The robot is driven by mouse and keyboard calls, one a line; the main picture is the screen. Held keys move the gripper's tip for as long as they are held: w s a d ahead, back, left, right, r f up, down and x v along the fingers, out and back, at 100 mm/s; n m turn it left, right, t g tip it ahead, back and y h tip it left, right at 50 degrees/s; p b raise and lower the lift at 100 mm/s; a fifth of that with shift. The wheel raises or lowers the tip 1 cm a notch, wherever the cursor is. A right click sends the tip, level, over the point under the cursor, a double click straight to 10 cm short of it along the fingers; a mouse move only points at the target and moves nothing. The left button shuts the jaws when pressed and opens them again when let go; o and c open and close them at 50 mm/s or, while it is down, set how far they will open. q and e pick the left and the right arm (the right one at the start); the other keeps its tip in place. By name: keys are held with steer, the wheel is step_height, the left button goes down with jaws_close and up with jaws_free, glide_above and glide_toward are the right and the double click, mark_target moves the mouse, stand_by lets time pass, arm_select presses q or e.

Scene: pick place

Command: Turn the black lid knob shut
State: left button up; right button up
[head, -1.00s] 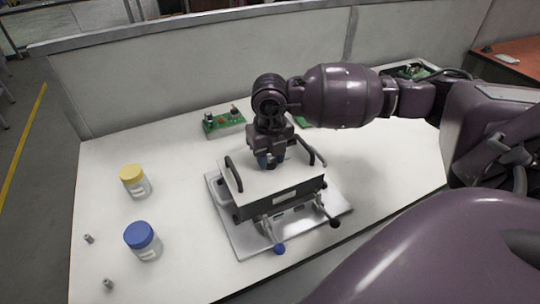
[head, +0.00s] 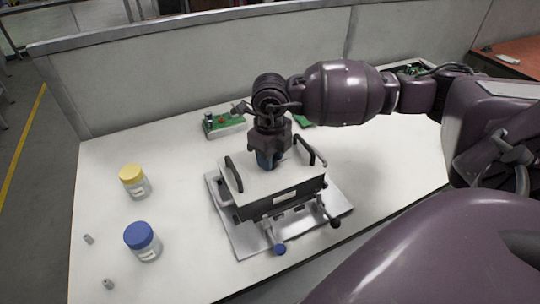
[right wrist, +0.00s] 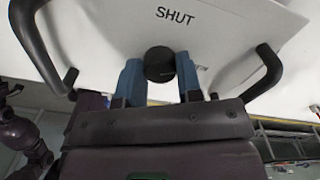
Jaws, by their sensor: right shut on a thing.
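The black lid knob (right wrist: 160,64) shows in the right wrist view, on a white lid (right wrist: 105,28) that bears the word "SHUT" (right wrist: 174,17) beyond the knob. My right gripper (right wrist: 160,74) has one blue finger on each side of the knob and is shut on it. In the head view my right gripper (head: 269,160) points down onto the middle of the white lid (head: 245,184) of a dark box (head: 285,205) and hides the knob. Which way any mark on the knob points cannot be told. My left gripper is not in view.
Black handles (head: 233,173) rise from the lid on both sides of my gripper. The box stands on a metal plate (head: 240,236) with blue-tipped and black-tipped levers in front. A yellow-lidded jar (head: 133,175), a blue-lidded jar (head: 140,237) and a green circuit board (head: 225,126) stand apart.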

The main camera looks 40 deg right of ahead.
steer(key=n, duration=0.4)
steer(key=shift+n, duration=0.3)
steer(key=n+b, duration=0.1)
steer(key=n, duration=0.2)
steer(key=shift+f+n, duration=0.1)
steer(key=shift+n, duration=1)
steer(key=shift+n+b, duration=0.5)
steer(key=shift+n, duration=0.9)
steer(key=o, duration=0.9)
steer(key=shift+o, duration=0.2)
